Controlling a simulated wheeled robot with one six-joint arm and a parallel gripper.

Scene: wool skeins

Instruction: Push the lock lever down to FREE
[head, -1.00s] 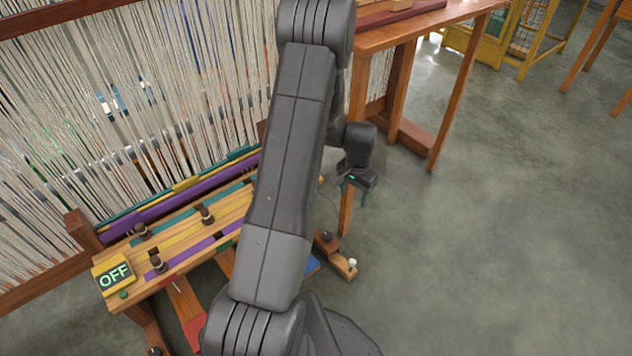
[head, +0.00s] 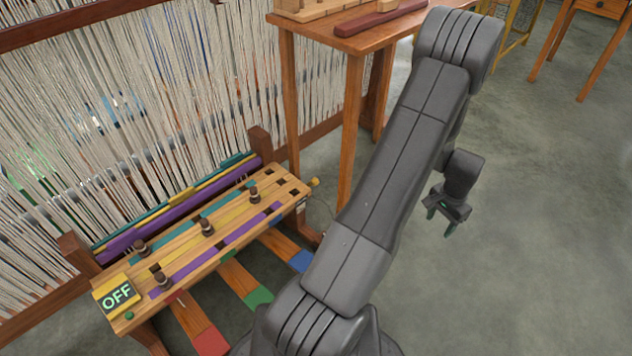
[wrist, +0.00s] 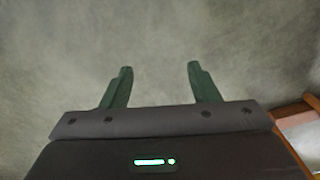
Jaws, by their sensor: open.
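My gripper (head: 440,221) hangs over bare floor to the right of the loom, its two green fingers apart and empty. In the wrist view the open fingers (wrist: 160,68) show against grey floor, with nothing between them. The wooden peg panel (head: 225,240) on the loom has dark pegs and coloured stripes, and a sign (head: 117,296) reading OFF at its left end. I cannot make out a lever marked FREE. A small block with a white knob, seen earlier beside the panel's right end, is not visible now; my arm covers that area.
Red (head: 209,341), green (head: 258,297) and blue (head: 300,261) tipped pedals lie below the panel. A yellow knob (head: 314,182) sticks out at its right end. A wooden table (head: 345,42) stands behind. Floor (head: 550,220) on the right is clear.

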